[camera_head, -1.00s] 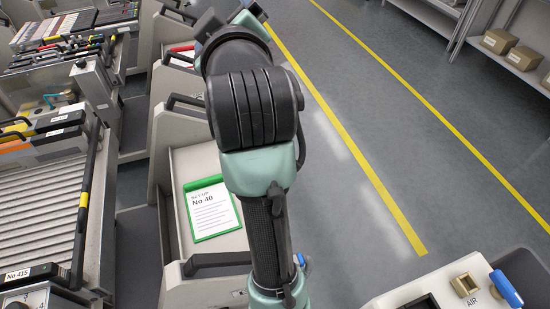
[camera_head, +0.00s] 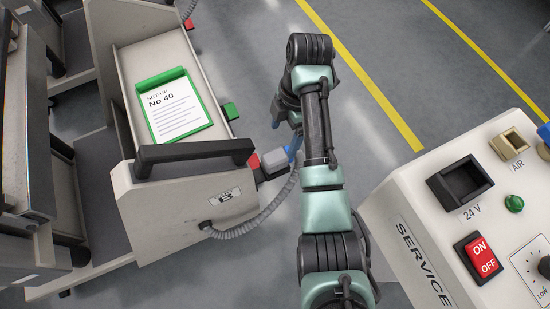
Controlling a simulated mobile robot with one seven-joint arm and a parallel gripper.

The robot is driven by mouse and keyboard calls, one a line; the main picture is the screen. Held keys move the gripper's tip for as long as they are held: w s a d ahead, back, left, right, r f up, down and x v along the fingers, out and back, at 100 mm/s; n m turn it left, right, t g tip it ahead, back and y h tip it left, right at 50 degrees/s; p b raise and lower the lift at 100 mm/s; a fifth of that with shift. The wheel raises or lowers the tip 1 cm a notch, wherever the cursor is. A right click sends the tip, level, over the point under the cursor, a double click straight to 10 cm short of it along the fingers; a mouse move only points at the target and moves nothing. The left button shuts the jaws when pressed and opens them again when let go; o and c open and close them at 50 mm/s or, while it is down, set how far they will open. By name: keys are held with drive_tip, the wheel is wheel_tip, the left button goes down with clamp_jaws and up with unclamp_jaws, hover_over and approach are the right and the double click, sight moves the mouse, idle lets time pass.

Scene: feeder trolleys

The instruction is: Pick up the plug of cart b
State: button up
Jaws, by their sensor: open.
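Cart b (camera_head: 170,220) is the pale cart at the left, with a "B" label on its front. A grey ribbed hose (camera_head: 245,234) leaves this front and curves up to the right. It ends near a blue piece (camera_head: 296,147), seemingly the plug, which is partly hidden by my arm. A grey block (camera_head: 274,159) with red and black parts sits beside it at the cart's right corner. My gripper (camera_head: 290,126) is bent down just above the blue piece. It is open, but its fingers are mostly hidden and contact cannot be told.
A service panel (camera_head: 410,205) with a 24 V socket (camera_head: 461,183), an AIR fitting and an ON/OFF switch (camera_head: 482,257) stands at the right. The cart's black handle (camera_head: 195,155) and a green clipboard (camera_head: 172,105) are close at the left. Open floor with yellow lines lies beyond.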

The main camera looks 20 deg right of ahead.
sight(275, 156)
drive_tip(key=f, duration=0.3)
drive_tip(key=shift+a+f+b, duration=0.15)
drive_tip(key=shift+a+b, duration=0.15)
drive_tip(key=shift+b, duration=0.1)
drive_tip(key=f+b, duration=0.1)
drive_tip(key=a+f, duration=0.1)
drive_tip(key=f, duration=0.1)
drive_tip(key=f+b, duration=0.1)
drive_tip(key=f, duration=0.1)
drive_tip(key=shift+a+f+b, duration=0.1)
drive_tip(key=shift+a+b, duration=0.15)
drive_tip(key=shift+b, duration=0.05)
clamp_jaws()
